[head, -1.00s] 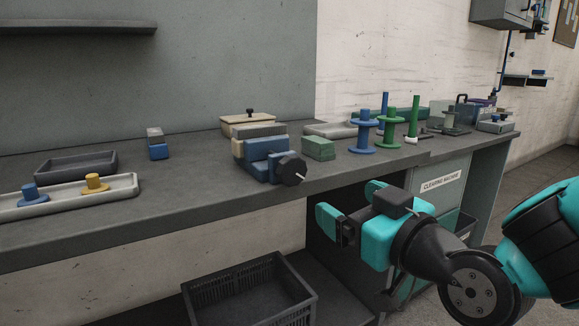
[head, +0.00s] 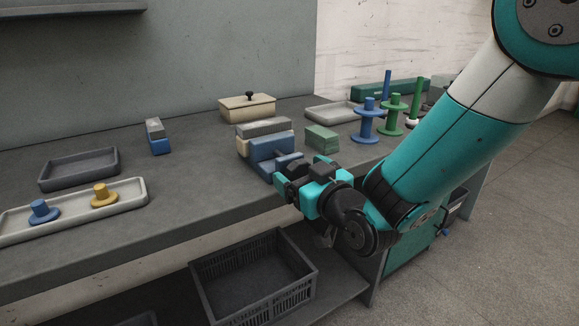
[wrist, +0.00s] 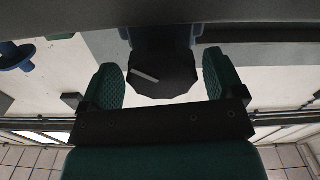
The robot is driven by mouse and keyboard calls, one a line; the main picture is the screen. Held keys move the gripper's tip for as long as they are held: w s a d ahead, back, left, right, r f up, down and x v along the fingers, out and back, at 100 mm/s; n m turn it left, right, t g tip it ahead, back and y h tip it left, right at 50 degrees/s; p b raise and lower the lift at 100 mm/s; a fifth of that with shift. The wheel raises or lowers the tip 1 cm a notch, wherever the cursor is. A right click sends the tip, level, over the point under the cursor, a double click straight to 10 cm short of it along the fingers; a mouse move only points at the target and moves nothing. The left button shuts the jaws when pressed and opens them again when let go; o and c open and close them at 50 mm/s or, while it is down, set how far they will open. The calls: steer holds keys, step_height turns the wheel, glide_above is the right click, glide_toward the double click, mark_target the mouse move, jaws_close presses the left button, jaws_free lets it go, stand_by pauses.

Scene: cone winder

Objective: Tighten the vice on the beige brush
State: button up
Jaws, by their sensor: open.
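The blue vice (head: 268,151) stands near the front edge of the bench in the head view. The beige brush (head: 243,147), a beige block with a grey top, sits at the vice, partly hidden behind its blue body. The vice's black knob (wrist: 160,78) shows in the wrist view with a pale bar across its face, below the blue vice body (wrist: 160,36). My gripper (wrist: 160,85) is open, with one green-padded finger on each side of the knob and small gaps visible. In the head view my gripper (head: 300,177) largely hides the knob.
A green block (head: 321,138) and blue and green spools (head: 367,122) stand right of the vice. A lidded beige box (head: 247,107) is behind it. A blue-and-grey brush (head: 159,143), dark tray (head: 80,168) and peg tray (head: 72,222) lie left. A black crate (head: 255,280) is below.

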steer(key=shift+a, duration=0.1)
steer(key=c, duration=0.9)
steer(key=shift+m, duration=1.6)
steer(key=o, duration=0.9)
